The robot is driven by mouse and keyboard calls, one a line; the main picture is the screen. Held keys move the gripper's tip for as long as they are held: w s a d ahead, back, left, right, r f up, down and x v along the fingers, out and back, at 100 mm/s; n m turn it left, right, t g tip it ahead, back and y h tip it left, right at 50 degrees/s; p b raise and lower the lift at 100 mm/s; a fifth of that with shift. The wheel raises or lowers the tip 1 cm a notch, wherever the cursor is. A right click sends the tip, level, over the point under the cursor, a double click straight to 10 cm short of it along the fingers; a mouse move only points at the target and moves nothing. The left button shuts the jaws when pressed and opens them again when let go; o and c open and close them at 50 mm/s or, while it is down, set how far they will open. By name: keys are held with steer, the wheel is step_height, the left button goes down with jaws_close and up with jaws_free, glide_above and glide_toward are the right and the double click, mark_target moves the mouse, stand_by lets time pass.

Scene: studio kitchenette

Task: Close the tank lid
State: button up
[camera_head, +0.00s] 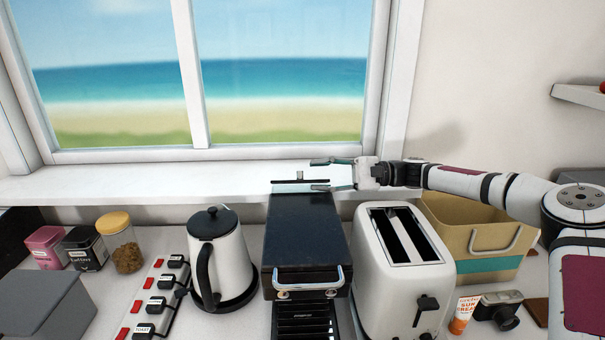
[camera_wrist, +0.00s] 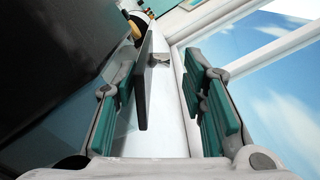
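The coffee machine (camera_head: 305,235) is a dark, long box on the counter between the kettle and the toaster. At its back top edge a thin plate with a small dark upright tab, apparently the tank lid (camera_head: 300,181), shows nearly edge-on; its exact angle is hard to tell. My gripper (camera_head: 321,175) reaches in from the right just beside it, with its fingers apart. In the wrist view my gripper (camera_wrist: 163,105) is open, and a narrow dark plate (camera_wrist: 141,90), perhaps part of the lid, lies between the teal pads, nearer the left one. No contact is visible.
A white kettle (camera_head: 216,255) stands left of the machine and a white toaster (camera_head: 375,265) close on its right. The windowsill (camera_head: 150,186) and window are close behind my gripper.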

mark_target(302, 172)
steer(key=shift+a+p, duration=0.4)
steer(key=shift+a, duration=2)
jaws_close()
